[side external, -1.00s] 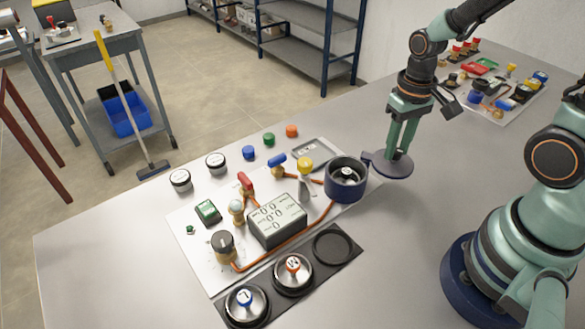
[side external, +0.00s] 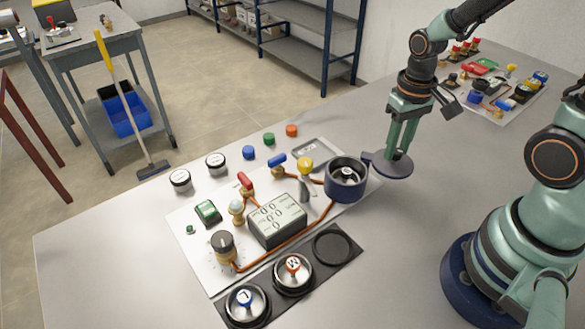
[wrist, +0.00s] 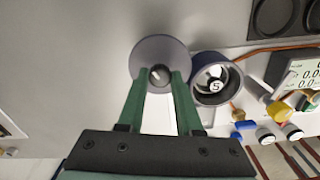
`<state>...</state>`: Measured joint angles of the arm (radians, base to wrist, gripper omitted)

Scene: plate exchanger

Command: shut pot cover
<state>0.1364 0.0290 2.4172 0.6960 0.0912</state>
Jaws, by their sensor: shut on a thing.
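The pot (side external: 346,184) is a dark blue round vessel at the right end of the white panel, open at the top. A metal piece marked 5 shows inside it; the pot also shows in the wrist view (wrist: 229,80). The disc is clear of the pot's mouth. My gripper (side external: 398,154) is over the disc, its green fingers shut on the small knob at its middle (wrist: 158,73).
The panel holds a display box (side external: 277,221), a yellow-knobbed valve (side external: 305,166), a red-handled valve (side external: 245,181) and copper pipes, left of the pot. A black rack (side external: 318,263) with lidded pieces lies in front.

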